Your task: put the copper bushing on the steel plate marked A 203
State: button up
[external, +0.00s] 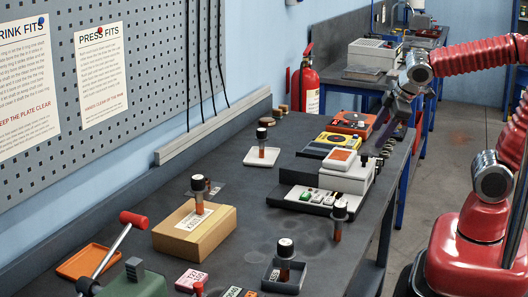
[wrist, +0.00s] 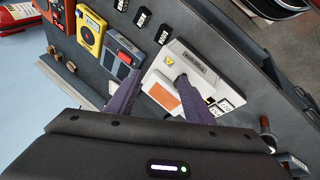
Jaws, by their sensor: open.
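My gripper (external: 383,138) is open and empty above the right edge of the bench. In the wrist view its two purple fingers (wrist: 159,80) are spread over a white device with an orange panel. Small copper-brown round pieces (external: 280,110) stand by the wall at the back; they also show at the left of the wrist view (wrist: 71,66). Which one is the copper bushing I cannot tell. A pale square plate (external: 250,158) with a dark-topped copper-coloured rod lies mid-bench. No A 203 mark is legible.
The white device (external: 345,175) and a keypad unit (external: 305,200) sit below my gripper. A yellow unit (external: 333,140) and orange unit (external: 352,121) lie beyond. A cardboard box (external: 185,240), a grey tray (external: 270,285) and a standing rod (external: 338,225) are nearer. Mid-bench is partly clear.

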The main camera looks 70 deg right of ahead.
jog(key=s+a+m+y, duration=0.3)
jog(key=s+a+m, duration=0.1)
jog(key=s, duration=0.3)
jog(key=shift+s+a+f+m+t, duration=0.2)
jog(key=shift+s+m+t, duration=0.1)
jog(key=shift+m, duration=0.3)
dwell(0.6)
